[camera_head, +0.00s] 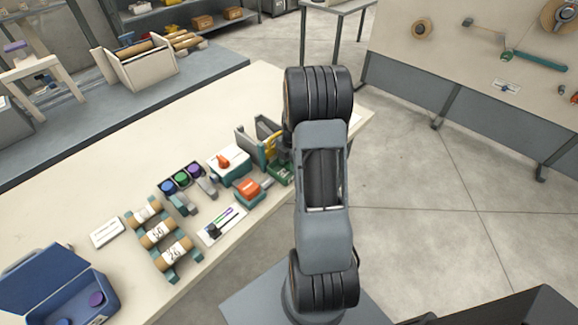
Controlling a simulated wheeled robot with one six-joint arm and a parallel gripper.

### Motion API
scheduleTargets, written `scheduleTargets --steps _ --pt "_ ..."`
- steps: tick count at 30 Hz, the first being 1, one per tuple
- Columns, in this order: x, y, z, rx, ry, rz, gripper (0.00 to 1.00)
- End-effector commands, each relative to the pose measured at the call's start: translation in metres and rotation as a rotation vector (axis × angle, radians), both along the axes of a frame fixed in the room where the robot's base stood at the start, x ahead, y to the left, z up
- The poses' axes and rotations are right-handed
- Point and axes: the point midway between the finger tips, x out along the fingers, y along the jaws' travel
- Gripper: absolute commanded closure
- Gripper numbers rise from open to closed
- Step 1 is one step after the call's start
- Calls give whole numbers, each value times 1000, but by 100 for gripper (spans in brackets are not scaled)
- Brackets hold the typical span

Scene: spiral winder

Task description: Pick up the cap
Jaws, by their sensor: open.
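Three round cap-like pieces sit in a row in a dark holder on the bench: a blue one (167,186), a green one (181,178) and a purple one (194,169). A flat purple disc (96,299) lies inside the open blue box (62,290) at the lower left. I cannot tell which of these is the cap. My grey and black arm stands upright at the bench's right edge. My gripper is hidden behind the arm, so its distance to these pieces does not show.
Spools on a teal rack (158,235), a white box with an orange knob (229,161), an orange-topped block (249,189) and a grey-walled fixture (260,138) crowd the bench (110,160). The bench top behind them is clear. A tool board (470,60) stands at the upper right.

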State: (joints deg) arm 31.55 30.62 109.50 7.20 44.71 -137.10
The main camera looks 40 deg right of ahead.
Motion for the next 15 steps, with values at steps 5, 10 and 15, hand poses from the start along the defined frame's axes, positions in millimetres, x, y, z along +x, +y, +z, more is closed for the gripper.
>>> scheduleTargets --steps 5,10,15 --pt "0 1 -3 0 0 0 58" --pt "0 0 -3 0 0 -1 63" --pt "0 0 -3 0 0 -1 80"
